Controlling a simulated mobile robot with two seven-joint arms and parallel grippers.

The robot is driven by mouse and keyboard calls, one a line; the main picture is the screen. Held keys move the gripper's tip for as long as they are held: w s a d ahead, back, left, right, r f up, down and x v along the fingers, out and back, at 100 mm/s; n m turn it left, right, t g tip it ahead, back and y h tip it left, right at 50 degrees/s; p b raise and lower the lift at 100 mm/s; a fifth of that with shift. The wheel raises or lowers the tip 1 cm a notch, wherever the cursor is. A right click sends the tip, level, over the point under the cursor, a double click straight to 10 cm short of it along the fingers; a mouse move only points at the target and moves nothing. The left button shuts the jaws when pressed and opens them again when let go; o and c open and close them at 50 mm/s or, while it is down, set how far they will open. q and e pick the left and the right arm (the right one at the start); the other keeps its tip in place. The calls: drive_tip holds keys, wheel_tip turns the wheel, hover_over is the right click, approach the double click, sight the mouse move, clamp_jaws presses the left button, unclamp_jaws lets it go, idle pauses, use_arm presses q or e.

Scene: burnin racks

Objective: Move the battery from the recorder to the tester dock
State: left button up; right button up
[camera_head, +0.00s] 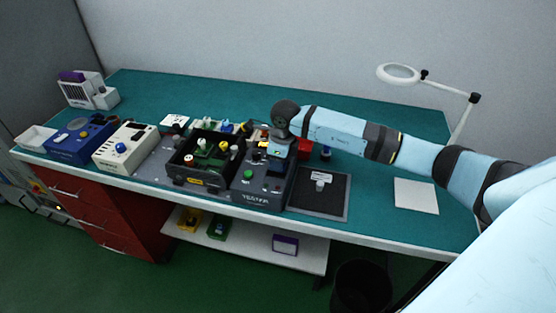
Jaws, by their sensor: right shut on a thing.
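My right gripper (275,150) points down at the back of a dark unit (256,197) with pale lettering on its front and a green button. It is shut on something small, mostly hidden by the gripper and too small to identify. I cannot tell whether that thing touches the unit. No battery can be made out for certain, and I cannot tell which device is the recorder or the tester dock. My left gripper is not in view.
A black tray (188,182) with green boards stands left of the dark unit. Further left are a beige box (125,147), a blue device (80,139) and a white rack (87,94). A dark mat (330,197) lies right. The teal bench top (170,88) is clear at the back.

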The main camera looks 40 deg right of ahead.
drive_tip(key=shift+f+b, duration=0.5)
drive_tip(key=shift+b, duration=0.1)
idle(0.8)
drive_tip(key=o, duration=1)
drive_tip(key=shift+o, duration=0.2)
drive_tip(key=shift+r+p, duration=1.2)
drive_tip(key=shift+r, duration=1.35)
